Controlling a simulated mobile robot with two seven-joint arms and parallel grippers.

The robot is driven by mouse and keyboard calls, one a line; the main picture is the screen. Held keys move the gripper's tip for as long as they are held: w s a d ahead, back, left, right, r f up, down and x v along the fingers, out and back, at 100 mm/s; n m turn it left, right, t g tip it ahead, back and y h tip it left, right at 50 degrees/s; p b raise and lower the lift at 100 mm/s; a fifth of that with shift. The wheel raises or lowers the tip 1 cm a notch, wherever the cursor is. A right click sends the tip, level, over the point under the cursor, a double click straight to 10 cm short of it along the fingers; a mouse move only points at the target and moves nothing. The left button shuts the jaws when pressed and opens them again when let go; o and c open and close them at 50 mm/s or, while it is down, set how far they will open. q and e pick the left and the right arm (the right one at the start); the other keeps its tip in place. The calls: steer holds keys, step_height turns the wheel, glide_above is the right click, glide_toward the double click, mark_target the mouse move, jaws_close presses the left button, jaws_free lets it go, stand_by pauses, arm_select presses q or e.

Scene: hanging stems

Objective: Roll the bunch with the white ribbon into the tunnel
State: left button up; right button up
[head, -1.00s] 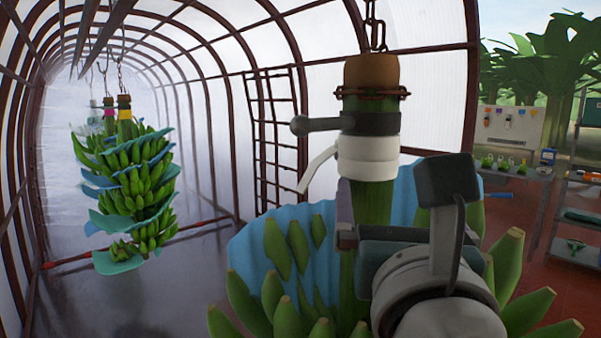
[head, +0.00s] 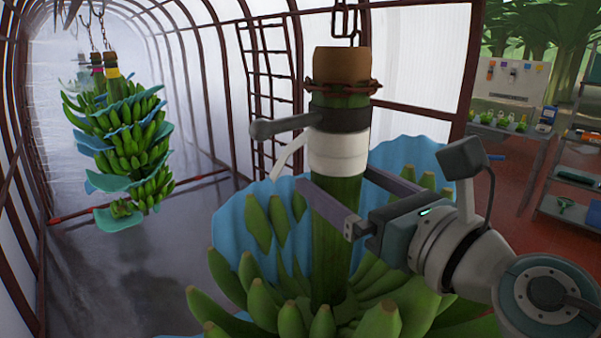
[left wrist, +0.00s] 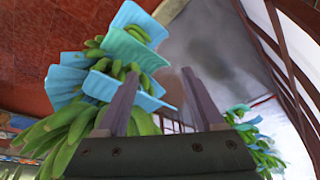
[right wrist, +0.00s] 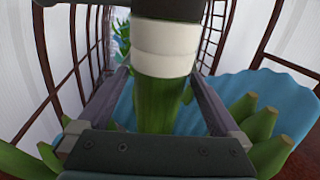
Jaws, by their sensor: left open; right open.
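The bunch with the white ribbon (head: 338,152) hangs from a chain close in front of me, with green bananas (head: 265,305) and blue sheets around its thick stem. The ribbon also shows in the right wrist view (right wrist: 166,48). My right gripper (head: 335,182) is open, its fingers on either side of the stem just below the ribbon. I cannot tell whether they touch it. My left gripper (left wrist: 155,80) is open and empty in the left wrist view, with a bunch with blue sheets beyond it; it is not in the head view. The tunnel (head: 215,50) arches ahead on the left.
Other bunches (head: 125,140) hang inside the tunnel at left, one with a yellow ribbon (head: 112,72). A dark handle (head: 270,128) sticks out left from the stem's black band. A red bar (head: 75,216) lies low across the tunnel. Shelves (head: 570,215) stand at right.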

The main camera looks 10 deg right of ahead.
steer(key=shift+x, duration=1.1)
jaws_close()
